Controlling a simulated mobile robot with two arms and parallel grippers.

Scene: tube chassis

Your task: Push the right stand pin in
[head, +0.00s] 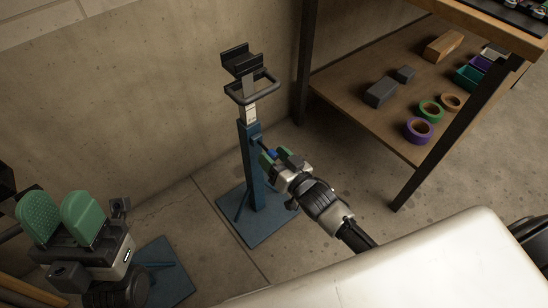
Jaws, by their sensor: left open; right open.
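The right stand (253,180) is a blue upright post on a flat blue base plate, with a grey inner post and a black cradle (242,62) on top. Its pin (264,145) shows as a small dark rod at the right side of the post. A small blue piece lies at the fingers, and I cannot tell how far in the pin sits. My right gripper (279,158) has green fingertips, is open, and is close beside the pin; contact is unclear. My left gripper (62,216) is open and empty at the lower left, with two green pads apart.
Another blue base plate (170,274) lies partly hidden behind my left gripper. A concrete wall (150,100) stands behind the stand. A shelf (360,120) at the right holds grey blocks, a wooden block, tape rolls and bins. A white surface (400,275) fills the lower right.

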